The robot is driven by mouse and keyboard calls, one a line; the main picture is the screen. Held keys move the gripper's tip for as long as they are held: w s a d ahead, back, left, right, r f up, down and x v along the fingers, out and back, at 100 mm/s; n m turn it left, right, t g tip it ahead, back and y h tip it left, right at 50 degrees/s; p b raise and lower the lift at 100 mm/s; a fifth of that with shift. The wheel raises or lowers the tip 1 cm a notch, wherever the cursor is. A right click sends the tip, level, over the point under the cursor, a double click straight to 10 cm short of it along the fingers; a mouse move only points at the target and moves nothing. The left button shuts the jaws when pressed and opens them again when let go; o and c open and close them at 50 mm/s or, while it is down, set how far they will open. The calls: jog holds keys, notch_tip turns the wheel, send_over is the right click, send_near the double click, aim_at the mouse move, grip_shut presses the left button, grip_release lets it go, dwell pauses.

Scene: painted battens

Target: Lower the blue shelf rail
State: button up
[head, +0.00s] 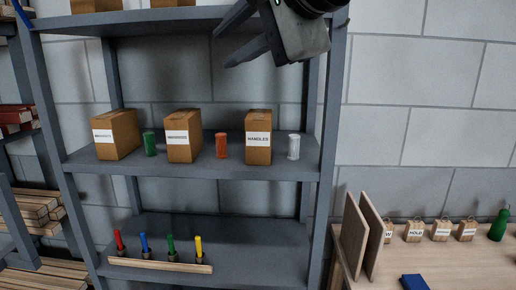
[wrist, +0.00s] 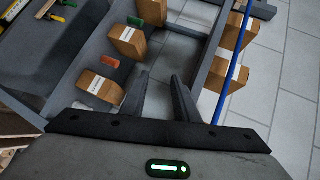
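The blue shelf rail (wrist: 232,72) shows in the wrist view as a thin blue bar running along the front of a shelf with boxes behind it. In the head view only a short blue piece (head: 22,14) shows at the top left corner of the rack, and the rest is out of frame. My gripper (head: 232,40) is at the top of the head view, in front of the rack's upper right part. In the wrist view its two fingers (wrist: 160,85) are apart with nothing between them, and the rail lies to their right, not touching.
The grey rack (head: 190,172) holds labelled cardboard boxes (head: 258,137) and green, red and white cylinders. Colored-handled tools stand in a wooden holder (head: 160,265) on the lower shelf. A wooden bench (head: 450,265) at right bears upright boards, small bags, a green bottle and a blue object (head: 413,282).

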jog(key=s+d+f+n+g+h+b, duration=0.1)
jog(key=d+f+n+h+b, duration=0.1)
jog(key=f, duration=1.1)
jog(key=s+d+f+n+g+h+b, duration=0.1)
jog(key=d+f+b, duration=0.4)
jog(key=f, duration=0.7)
jog(key=shift+s+d+f+n+h+b, duration=0.2)
jog(key=shift+s+f+n+h+b, duration=0.2)
jog(key=shift+n+h+b, duration=0.15)
